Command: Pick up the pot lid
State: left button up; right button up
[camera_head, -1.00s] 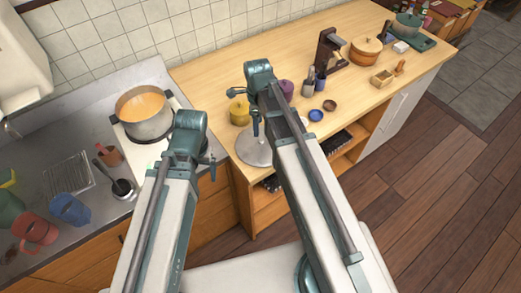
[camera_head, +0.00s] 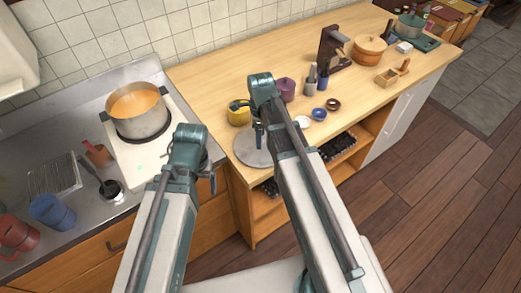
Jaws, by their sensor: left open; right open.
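A flat grey round disc, which looks like the pot lid (camera_head: 247,158), lies on the wooden counter near its left front corner. My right arm covers part of it, and its knob cannot be made out. My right gripper (camera_head: 258,137) is open and points down over the disc's right part; I cannot tell whether it touches. My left gripper (camera_head: 213,182) is open, mostly hidden behind my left arm, in front of the counter edge. An uncovered steel pot (camera_head: 139,124) with orange soup stands on the white stove (camera_head: 150,160) at left.
A yellow pot (camera_head: 238,116), a purple pot (camera_head: 287,88) and small dishes, including a blue bowl (camera_head: 320,113), stand behind and right of the disc. A blue mug (camera_head: 52,212) and a red mug (camera_head: 15,236) stand at far left. Open shelves lie below the counter.

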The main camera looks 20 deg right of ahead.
jog(key=shift+f, duration=0.4)
pick_arm(q)
jog(key=shift+f, duration=0.3)
pick_arm(e)
jog(key=shift+r, duration=0.1)
grip_shut()
